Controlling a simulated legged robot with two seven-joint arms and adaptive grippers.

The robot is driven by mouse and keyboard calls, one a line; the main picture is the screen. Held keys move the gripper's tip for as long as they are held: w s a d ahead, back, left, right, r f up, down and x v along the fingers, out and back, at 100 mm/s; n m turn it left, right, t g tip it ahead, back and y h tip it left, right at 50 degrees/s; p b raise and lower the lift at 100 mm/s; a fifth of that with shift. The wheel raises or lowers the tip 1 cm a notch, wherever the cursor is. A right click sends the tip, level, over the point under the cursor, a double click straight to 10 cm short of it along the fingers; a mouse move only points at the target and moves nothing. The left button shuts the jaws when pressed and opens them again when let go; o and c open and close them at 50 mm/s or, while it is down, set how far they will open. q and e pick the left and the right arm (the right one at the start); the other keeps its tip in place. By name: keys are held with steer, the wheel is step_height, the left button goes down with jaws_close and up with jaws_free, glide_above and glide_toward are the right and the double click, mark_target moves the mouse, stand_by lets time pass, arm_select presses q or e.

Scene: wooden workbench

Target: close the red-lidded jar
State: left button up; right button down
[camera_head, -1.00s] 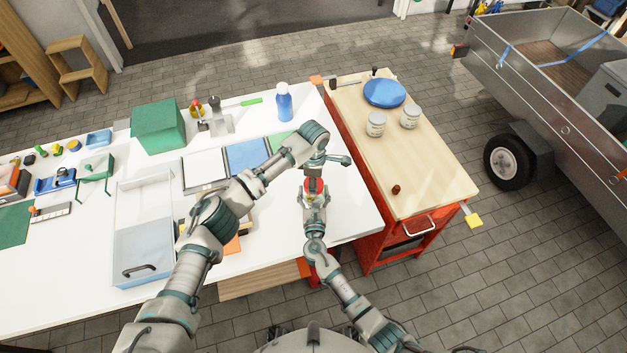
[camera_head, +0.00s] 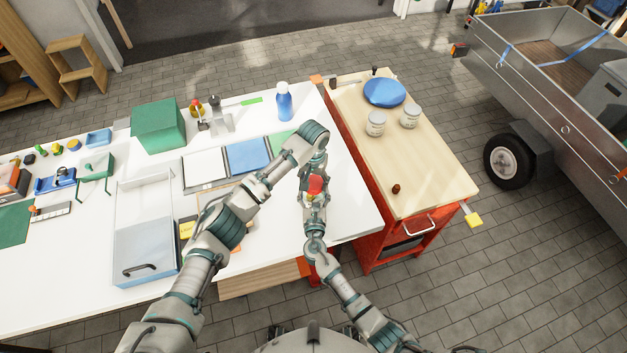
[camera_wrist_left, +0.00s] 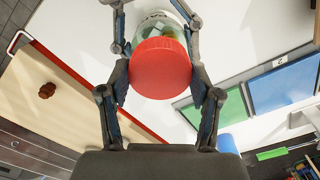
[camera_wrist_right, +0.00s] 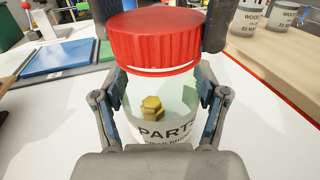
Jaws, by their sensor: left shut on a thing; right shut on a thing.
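The jar (camera_wrist_right: 168,110) is clear, with a "PARTS" label and brass-coloured pieces inside. It stands upright with its ribbed red lid (camera_wrist_right: 153,40) on top; a thin pale band shows under the lid's rim. The lid also shows in the head view (camera_head: 315,184) and from above in the left wrist view (camera_wrist_left: 160,68). My right gripper (camera_wrist_right: 162,88) is shut on the jar's body, one finger on each side. My left gripper (camera_wrist_left: 158,72) is above, shut on the lid from both sides. In the head view the arms hide most of the jar.
The white table (camera_head: 345,215) is bare around the jar. A blue bottle (camera_head: 284,103), blue tray (camera_head: 248,155) and green box (camera_head: 158,126) stand farther back. The wooden-topped cart (camera_head: 440,170) on the right holds two grey cans (camera_head: 376,123).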

arm_select(q)
steer(key=m, duration=0.5)
steer(key=shift+w+a, duration=0.1)
steer(key=shift+w, duration=0.05)
arm_select(e)
steer(key=shift+a, duration=0.1)
arm_select(q)
steer(key=m, duration=0.5)
steer(key=shift+m, duration=0.4)
steer(key=m, duration=0.5)
steer(key=shift+f, duration=0.1)
steer(key=m, duration=0.7)
steer(key=o, duration=1.1)
steer(key=shift+o, duration=1.2)
